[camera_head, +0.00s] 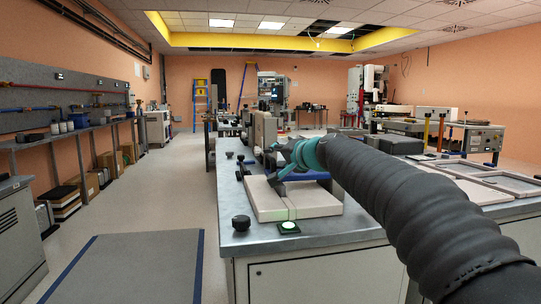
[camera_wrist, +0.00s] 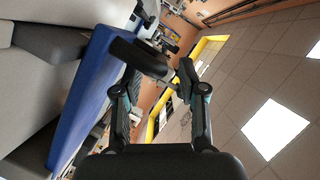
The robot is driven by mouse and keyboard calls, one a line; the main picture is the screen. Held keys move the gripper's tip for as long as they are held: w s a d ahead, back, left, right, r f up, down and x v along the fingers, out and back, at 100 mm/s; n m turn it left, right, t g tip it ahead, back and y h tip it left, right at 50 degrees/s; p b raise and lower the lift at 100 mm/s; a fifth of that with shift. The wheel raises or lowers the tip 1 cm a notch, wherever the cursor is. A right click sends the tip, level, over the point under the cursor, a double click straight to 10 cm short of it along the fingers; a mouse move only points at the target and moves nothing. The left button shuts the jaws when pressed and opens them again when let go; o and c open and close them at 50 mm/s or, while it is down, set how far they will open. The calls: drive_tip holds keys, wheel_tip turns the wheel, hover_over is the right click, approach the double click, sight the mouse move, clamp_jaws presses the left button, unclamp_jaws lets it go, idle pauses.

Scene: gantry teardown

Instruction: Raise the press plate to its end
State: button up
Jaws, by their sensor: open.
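My gripper (camera_head: 272,166) is over the near end of the metal bench, in front of the press. In the wrist view my gripper (camera_wrist: 152,82) is open, with its two fingers apart. A black bar-shaped handle (camera_wrist: 138,55) lies at the fingertips, its near end close to the right finger; I cannot tell whether they touch. A blue plate edge (camera_wrist: 82,105) runs beside the handle, with pale grey blocks to its left. In the head view the blue part (camera_head: 308,176) shows behind my gripper, above a pale split base (camera_head: 310,204). My arm and gripper hide much of the press plate.
Pale housings (camera_head: 264,130) stand behind my gripper. Flat frames (camera_head: 480,180) lie to the right of my arm. A grey floor mat (camera_head: 135,265) and open floor are on the left.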

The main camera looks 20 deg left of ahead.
sight(270, 155)
drive_tip(key=shift+p+x, duration=0.3)
drive_tip(key=shift+x, duration=1.4)
clamp_jaws()
